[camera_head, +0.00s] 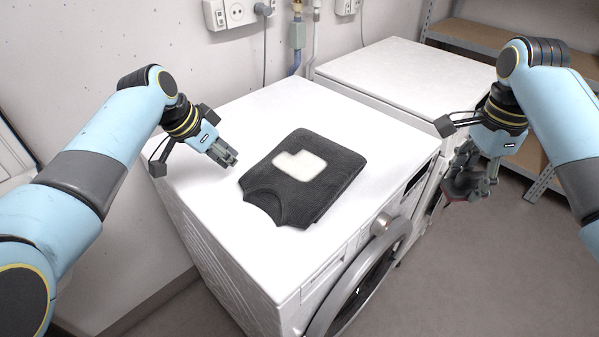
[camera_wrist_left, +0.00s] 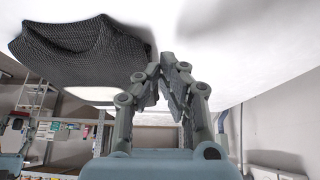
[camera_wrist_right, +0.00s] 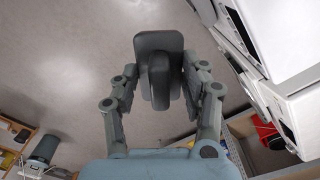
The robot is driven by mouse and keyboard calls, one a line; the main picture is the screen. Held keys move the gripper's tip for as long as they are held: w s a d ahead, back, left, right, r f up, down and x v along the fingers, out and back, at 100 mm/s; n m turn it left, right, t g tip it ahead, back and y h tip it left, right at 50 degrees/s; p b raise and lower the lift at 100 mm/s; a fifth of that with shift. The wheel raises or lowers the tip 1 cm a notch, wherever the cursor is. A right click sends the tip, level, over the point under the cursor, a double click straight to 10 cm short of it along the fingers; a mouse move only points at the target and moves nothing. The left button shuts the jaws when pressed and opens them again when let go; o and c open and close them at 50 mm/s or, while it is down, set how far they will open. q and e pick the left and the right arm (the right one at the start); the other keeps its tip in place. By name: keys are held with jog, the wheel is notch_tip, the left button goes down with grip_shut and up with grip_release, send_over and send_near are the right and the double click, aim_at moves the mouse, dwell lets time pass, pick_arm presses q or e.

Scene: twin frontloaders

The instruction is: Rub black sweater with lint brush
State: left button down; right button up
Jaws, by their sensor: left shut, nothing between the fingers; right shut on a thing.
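The black sweater (camera_head: 335,170) lies folded on top of the near white washing machine, with a whitish patch (camera_head: 298,165) on its middle. The sweater also shows in the left wrist view (camera_wrist_left: 80,52). My left gripper (camera_head: 231,159) is shut and empty, just left of the sweater and apart from it. My right gripper (camera_head: 477,172) is shut on the dark lint brush (camera_head: 462,186), out in front of the machines and to the right of the sweater. In the right wrist view the brush (camera_wrist_right: 158,72) sits between the fingers, over the floor.
The near washing machine (camera_head: 245,115) has bare top around the sweater and a round door (camera_head: 375,270) in front. A second white machine (camera_head: 385,68) stands behind it. Sockets (camera_head: 237,12) and pipes are on the wall. A shelf (camera_head: 500,38) stands at the back right.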

pick_arm(q)
jog(key=shift+f, duration=0.3)
pick_arm(e)
jog(key=shift+f, duration=0.2)
